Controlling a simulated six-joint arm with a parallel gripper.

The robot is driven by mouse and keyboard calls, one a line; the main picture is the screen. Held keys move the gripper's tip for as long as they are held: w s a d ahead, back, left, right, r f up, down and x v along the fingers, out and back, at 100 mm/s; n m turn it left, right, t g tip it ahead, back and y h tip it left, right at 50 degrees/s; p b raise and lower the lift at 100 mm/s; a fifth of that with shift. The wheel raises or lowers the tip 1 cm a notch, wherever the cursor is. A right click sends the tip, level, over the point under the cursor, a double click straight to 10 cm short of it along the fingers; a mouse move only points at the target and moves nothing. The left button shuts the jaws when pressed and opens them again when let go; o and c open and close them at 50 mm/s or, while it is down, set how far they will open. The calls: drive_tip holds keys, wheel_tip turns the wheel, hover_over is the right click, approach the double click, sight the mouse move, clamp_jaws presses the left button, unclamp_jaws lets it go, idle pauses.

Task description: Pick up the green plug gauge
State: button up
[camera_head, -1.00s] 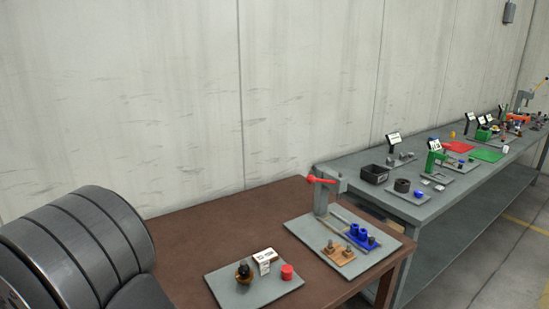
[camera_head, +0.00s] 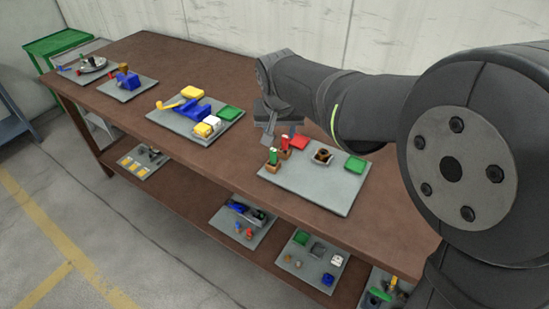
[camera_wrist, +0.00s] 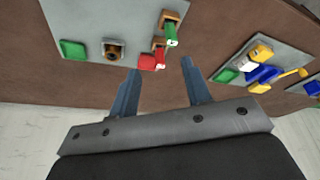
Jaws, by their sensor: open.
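The green plug gauge (camera_head: 272,155) stands upright in a brown block on a grey board, near the board's left corner. It also shows in the wrist view (camera_wrist: 171,36), beyond my fingertips and slightly right of centre. A red plug gauge (camera_head: 285,143) stands in a similar block just beside it; in the wrist view the red one (camera_wrist: 153,62) appears nearer my fingers. My gripper (camera_head: 268,128) is above the back left of the board. In the wrist view its two fingers (camera_wrist: 161,67) are spread apart with nothing held.
The grey board (camera_head: 315,189) also carries a red pad (camera_head: 299,142), a green pad (camera_head: 355,164) and a brown block with a dark hole (camera_head: 322,157). Another board (camera_head: 170,119) with blue, yellow and white parts lies left. Bare brown tabletop (camera_head: 225,157) separates them.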

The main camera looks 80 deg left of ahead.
sight(273, 150)
drive_tip(key=shift+y, duration=0.3)
drive_tip(key=x, duration=0.5)
drive_tip(key=s+x, duration=0.1)
drive_tip(key=x, duration=0.4)
drive_tip(key=a+x, duration=0.1)
drive_tip(key=x, duration=0.4)
drive_tip(key=shift+s+f, duration=0.15)
drive_tip(key=shift+s, duration=0.15)
drive_tip(key=shift+c, duration=0.2)
clamp_jaws()
